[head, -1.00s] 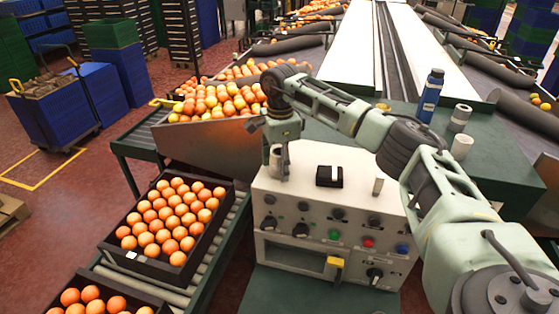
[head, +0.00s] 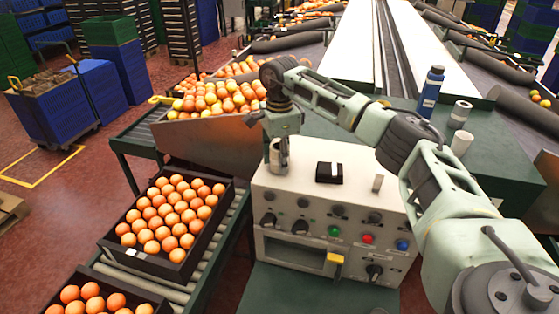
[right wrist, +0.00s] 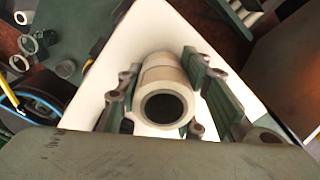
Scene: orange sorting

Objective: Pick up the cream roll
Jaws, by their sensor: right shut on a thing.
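The cream roll (right wrist: 165,72) sits between the two fingers of my right gripper in the right wrist view, with its dark hollow end facing the camera. In the head view the same roll (head: 279,163) hangs or stands upright under my right gripper (head: 279,142), at the left part of the control box top. The gripper is shut on it, and the fingers hide part of its sides. I cannot tell whether its lower end is clear of the box. My left gripper is not in view.
The white control box (head: 340,205) carries a black block (head: 329,172) and a small pale piece (head: 377,183). A blue bottle (head: 430,93) and two more rolls (head: 460,114) (head: 461,144) stand to the right. An orange crate (head: 205,247) is at left.

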